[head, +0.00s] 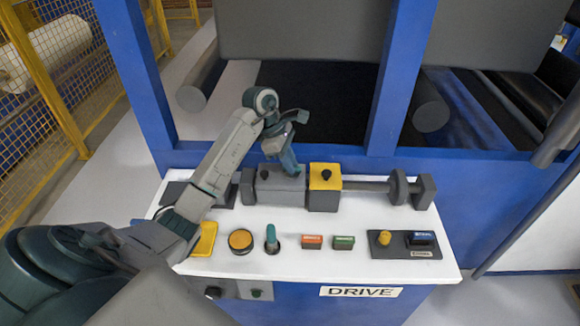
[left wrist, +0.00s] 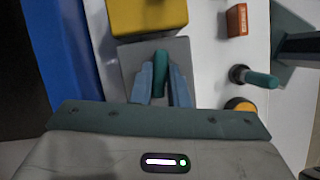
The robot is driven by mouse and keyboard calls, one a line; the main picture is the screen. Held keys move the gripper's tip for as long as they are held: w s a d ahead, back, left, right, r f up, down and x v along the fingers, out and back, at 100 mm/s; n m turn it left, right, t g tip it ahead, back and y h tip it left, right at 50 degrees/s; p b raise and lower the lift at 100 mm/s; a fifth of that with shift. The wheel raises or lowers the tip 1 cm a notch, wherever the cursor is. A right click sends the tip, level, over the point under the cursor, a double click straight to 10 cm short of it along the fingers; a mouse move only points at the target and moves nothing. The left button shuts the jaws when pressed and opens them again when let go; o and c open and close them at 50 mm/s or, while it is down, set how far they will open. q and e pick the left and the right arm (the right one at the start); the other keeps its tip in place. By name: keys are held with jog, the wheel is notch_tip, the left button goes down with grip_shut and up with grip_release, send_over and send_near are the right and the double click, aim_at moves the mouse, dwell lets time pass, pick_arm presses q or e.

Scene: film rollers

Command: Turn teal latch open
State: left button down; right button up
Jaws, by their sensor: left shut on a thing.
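The teal latch (left wrist: 160,72) stands on a grey block (left wrist: 185,52) next to the yellow block, as seen in the left wrist view. My left gripper (left wrist: 160,95) is shut on the latch, with one blue-grey finger on each side of it. In the head view my left gripper (head: 292,168) reaches down onto the grey block (head: 280,187) from above. The fingers hide the latch there. My right gripper is in neither view.
The yellow block (head: 325,178) with a black knob sits right of the grey block on a shaft. In front, the white panel (head: 300,265) carries a round yellow button (head: 240,240), a teal-topped lever (head: 271,240), red (head: 312,241) and green (head: 344,242) buttons. Blue posts rise behind.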

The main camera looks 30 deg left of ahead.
pick_arm(q)
jog(key=shift+f+n+b, duration=0.15)
jog(key=shift+n+b, duration=0.15)
jog(key=shift+n, duration=0.4)
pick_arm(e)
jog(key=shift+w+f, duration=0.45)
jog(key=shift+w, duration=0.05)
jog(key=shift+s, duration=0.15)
pick_arm(q)
jog(key=c, duration=1.4)
grip_release()
jog(key=shift+t, duration=0.3)
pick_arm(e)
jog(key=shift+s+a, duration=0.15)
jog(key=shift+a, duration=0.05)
